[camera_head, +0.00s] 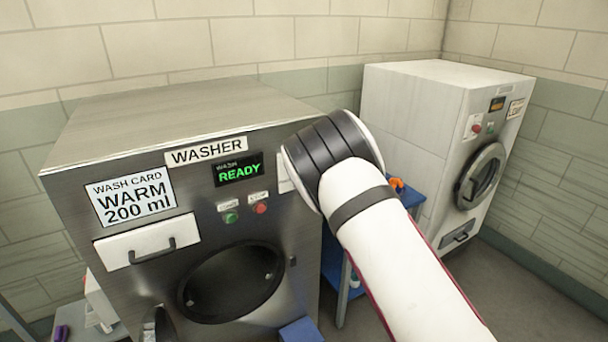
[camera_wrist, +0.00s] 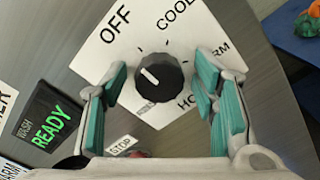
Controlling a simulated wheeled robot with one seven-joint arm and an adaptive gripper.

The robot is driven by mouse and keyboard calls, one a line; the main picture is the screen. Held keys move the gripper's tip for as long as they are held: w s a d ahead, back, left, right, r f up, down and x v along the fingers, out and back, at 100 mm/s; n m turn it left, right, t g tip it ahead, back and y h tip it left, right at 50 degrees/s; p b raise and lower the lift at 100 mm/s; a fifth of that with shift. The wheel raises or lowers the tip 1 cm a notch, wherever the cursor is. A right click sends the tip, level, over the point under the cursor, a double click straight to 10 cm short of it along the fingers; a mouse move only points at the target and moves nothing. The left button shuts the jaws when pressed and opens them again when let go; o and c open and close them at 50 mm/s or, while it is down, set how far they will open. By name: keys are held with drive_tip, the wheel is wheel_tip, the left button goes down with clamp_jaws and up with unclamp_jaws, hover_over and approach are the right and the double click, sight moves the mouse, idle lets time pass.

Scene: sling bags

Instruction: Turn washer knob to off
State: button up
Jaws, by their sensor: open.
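The black round washer knob (camera_wrist: 160,77) shows in the wrist view on a white dial plate (camera_wrist: 98,52) marked OFF, COOL, WARM (partly covered) and HOT (partly covered). A white line on the knob points up and left, to the OFF side; I cannot tell whether it lines up exactly with the OFF mark. My gripper (camera_wrist: 162,72) is open, its teal-padded fingers on the left and right of the knob with gaps between. In the head view the washer (camera_head: 205,215) stands at the left; my arm hides the knob and gripper there, and only a sliver of the plate shows.
The washer display (camera_head: 238,169) reads READY in green. A green button (camera_head: 230,218) and a red button (camera_head: 260,208) sit below it. The round door opening (camera_head: 232,282) is lower down. A blue cart (camera_head: 333,262) and a second white machine (camera_head: 425,125) stand at the right.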

drive_tip(key=v, duration=1.2)
